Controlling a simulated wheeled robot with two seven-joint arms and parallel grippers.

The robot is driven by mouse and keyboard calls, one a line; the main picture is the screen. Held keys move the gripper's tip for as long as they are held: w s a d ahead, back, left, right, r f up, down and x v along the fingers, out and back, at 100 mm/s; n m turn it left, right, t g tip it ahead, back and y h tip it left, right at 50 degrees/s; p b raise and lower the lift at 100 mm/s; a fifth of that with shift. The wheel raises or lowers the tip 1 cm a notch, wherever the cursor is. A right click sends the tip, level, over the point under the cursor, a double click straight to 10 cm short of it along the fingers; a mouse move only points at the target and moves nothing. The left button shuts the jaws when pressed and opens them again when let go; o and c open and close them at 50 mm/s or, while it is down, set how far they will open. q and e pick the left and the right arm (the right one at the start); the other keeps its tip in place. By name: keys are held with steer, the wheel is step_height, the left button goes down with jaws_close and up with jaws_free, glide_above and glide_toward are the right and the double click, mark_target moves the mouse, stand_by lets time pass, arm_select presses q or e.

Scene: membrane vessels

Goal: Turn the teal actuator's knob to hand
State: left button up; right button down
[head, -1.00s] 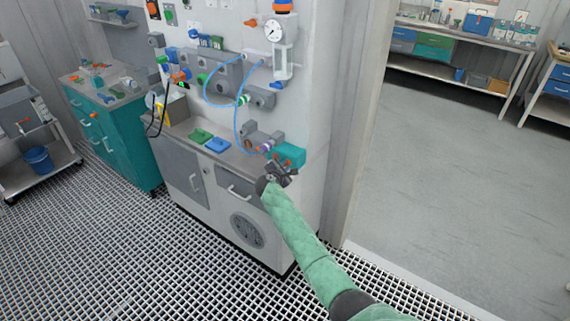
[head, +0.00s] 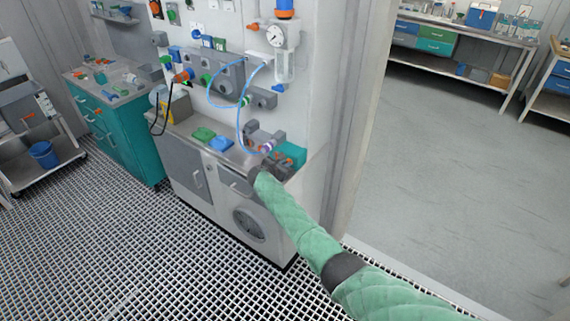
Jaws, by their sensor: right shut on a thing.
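The teal actuator (head: 292,151) is a small teal box at the right end of the cabinet's worktop, against the white panel. My right gripper (head: 277,163) is at the front of the teal actuator, with my green-sleeved arm reaching up from the lower right. It is shut on a small part at the actuator's front, where bits of orange show; this appears to be the knob. The gripper and wrist cover most of that part, so its setting cannot be read. My left gripper is not in view.
Blue tubing (head: 239,128) hangs from the panel just left of the actuator, near a grey fitting (head: 262,137). Green (head: 203,135) and blue (head: 220,144) items lie on the worktop. A pressure gauge (head: 277,41) is above. Floor to the right is clear.

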stand_by(0.4)
steer(key=c, duration=1.5)
jaws_free()
